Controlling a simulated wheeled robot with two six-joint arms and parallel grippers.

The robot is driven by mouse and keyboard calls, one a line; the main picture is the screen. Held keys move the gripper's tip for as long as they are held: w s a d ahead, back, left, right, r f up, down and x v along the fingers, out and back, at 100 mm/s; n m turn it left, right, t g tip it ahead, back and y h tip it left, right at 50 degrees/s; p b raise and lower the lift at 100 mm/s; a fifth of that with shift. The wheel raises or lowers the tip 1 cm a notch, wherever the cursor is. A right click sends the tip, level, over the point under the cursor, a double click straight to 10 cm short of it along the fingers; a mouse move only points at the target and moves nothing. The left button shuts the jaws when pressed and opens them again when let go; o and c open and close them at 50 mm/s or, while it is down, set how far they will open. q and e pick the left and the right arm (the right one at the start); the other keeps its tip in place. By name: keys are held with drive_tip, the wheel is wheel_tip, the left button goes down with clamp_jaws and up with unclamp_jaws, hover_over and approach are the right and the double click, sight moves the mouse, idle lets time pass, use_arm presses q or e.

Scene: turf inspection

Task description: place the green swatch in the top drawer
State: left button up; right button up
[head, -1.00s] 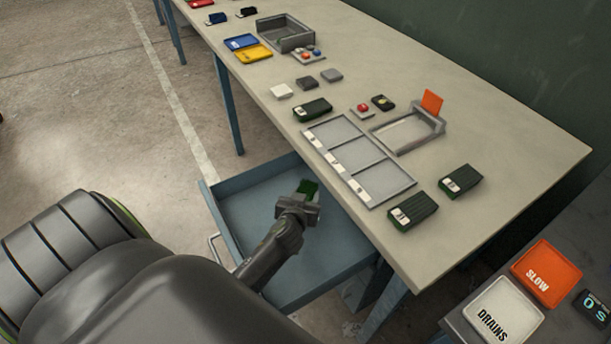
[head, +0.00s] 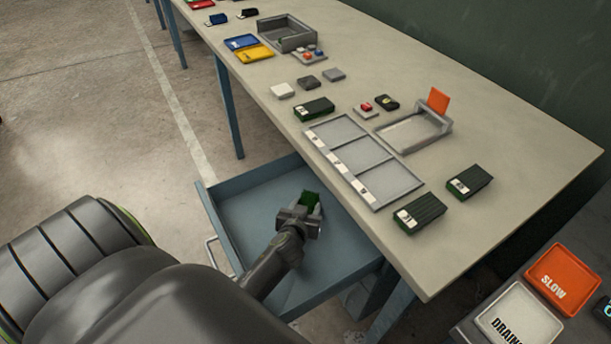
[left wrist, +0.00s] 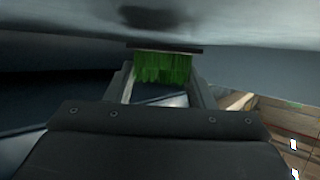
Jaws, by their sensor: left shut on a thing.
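The top drawer (head: 245,205) is pulled open below the table edge, a blue-grey tray with a bare floor. My left gripper (head: 308,207) is over or inside the drawer, shut on the green swatch (head: 311,198). In the left wrist view, the swatch (left wrist: 163,67) shows as green grass-like tufts with a dark strip along one edge, between the two fingers (left wrist: 163,85). A dark shadow lies on the pale surface close beyond it. I cannot tell whether the swatch touches the drawer floor. My right gripper is not in view.
The table (head: 500,130) holds a three-section tray (head: 365,160), a grey stand with an orange card (head: 439,100), and several dark green-edged blocks. An orange SLOW tray (head: 562,280) and a white DRAINS tray (head: 518,318) stand at lower right. The drawer floor around the gripper is clear.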

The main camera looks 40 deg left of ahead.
use_arm(q)
drive_tip(key=shift+f, duration=0.2)
drive_tip(key=o, duration=1)
drive_tip(key=shift+s, duration=0.1)
drive_tip(key=shift+r+p, duration=0.5)
drive_tip(key=shift+p, duration=0.05)
drive_tip(key=shift+r+p, duration=0.4)
drive_tip(key=shift+p, duration=0.05)
drive_tip(key=v, duration=1.1)
drive_tip(key=shift+s+d, duration=0.25)
drive_tip(key=shift+s, duration=0.1)
